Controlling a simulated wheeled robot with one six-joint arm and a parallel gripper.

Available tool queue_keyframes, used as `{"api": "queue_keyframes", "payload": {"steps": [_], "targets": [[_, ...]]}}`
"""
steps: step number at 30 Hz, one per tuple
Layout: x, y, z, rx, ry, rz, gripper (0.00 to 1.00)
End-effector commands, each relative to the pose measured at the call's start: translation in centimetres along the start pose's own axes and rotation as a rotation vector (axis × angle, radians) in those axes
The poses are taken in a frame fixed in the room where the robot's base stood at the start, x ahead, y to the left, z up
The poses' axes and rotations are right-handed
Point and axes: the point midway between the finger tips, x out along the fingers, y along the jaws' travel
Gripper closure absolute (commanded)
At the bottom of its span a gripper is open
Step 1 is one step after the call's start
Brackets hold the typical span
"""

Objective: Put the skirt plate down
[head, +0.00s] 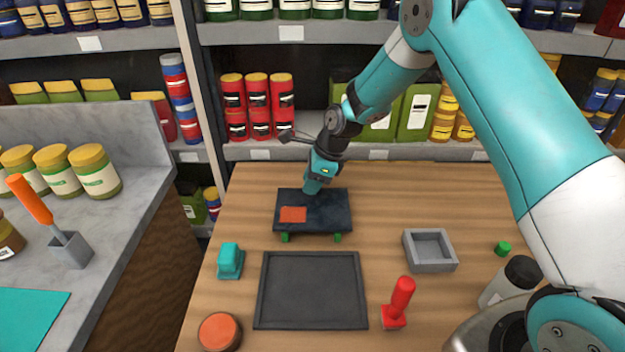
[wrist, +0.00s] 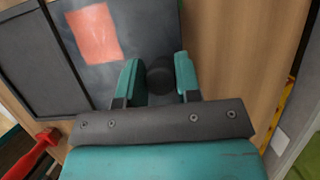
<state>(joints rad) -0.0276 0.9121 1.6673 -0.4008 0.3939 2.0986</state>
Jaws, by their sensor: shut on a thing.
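The skirt plate (head: 328,212) is a dark, flat slab with an orange patch (head: 293,214) on its top, near the back of the wooden table. Green feet or supports show under its front edge. My gripper (head: 314,186) is at the plate's back, shut on its dark round knob (wrist: 159,76). In the wrist view the teal fingers stand on both sides of the knob, and the plate (wrist: 145,28) spreads beyond them. I cannot tell whether the plate rests on the green supports or hangs just above them.
A dark, shallow tray (head: 310,326) lies in front of the plate. Around it are a teal block (head: 230,260), an orange-topped round jar (head: 219,332), a red-handled stamp (head: 399,300) and a grey open box (head: 431,266). A counter (head: 130,190) stands left; shelves stand behind.

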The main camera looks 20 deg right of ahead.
Motion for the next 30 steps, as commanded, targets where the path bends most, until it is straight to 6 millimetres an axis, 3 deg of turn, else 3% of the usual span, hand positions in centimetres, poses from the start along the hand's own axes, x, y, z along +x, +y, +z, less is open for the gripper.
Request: {"api": "queue_keyframes", "payload": {"steps": [2, 3, 6, 17, 20, 30], "targets": [[0.1, 0.0, 0.0, 0.0, -0.001, 0.0, 1.0], [0.2, 0.0, -0.1, 0.0, 0.0, 0.001, 0.66], [0.2, 0.0, -0.1, 0.0, 0.0, 0.0, 0.43], [-0.4, -0.1, 0.0, 0.001, -0.001, -0.001, 0.43], [-1.7, -0.1, 0.0, 0.001, -0.001, -0.002, 0.43], [-8.9, -0.1, -0.1, 0.001, -0.001, -0.004, 0.43]]}}
